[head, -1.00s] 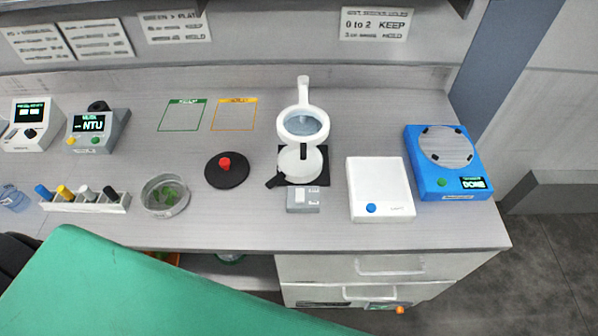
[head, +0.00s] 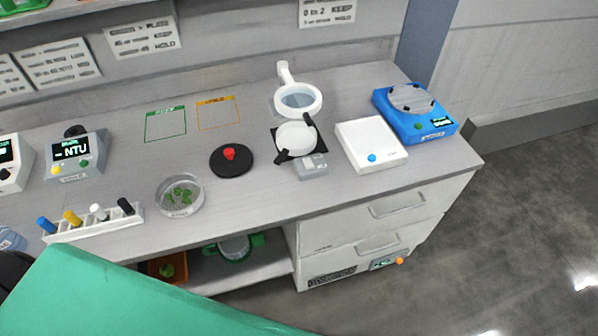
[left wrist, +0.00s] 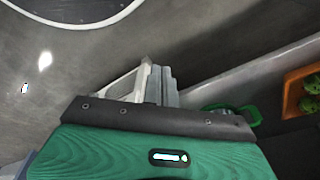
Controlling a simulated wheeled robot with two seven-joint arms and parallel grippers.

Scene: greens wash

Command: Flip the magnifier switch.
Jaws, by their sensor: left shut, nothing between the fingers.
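The magnifier (head: 298,99) stands at the back middle of the bench in the head view, with a white ring, a pale lens and a white arm. Below it a white round stage (head: 295,137) with black clips sits on a black plate. A small grey switch box (head: 313,168) with a paler rocker lies at the plate's front edge; which way the rocker is set is too small to tell. My left gripper (left wrist: 153,75) shows in the left wrist view, shut and empty, over the floor beside the bench, away from the magnifier. My right gripper is out of view.
A white scale (head: 371,146) and a blue device (head: 416,112) stand right of the magnifier. A black disc with a red knob (head: 231,160), a dish of greens (head: 180,195) and a marker rack (head: 95,223) lie left. An orange crate (left wrist: 303,92) is on the lower shelf.

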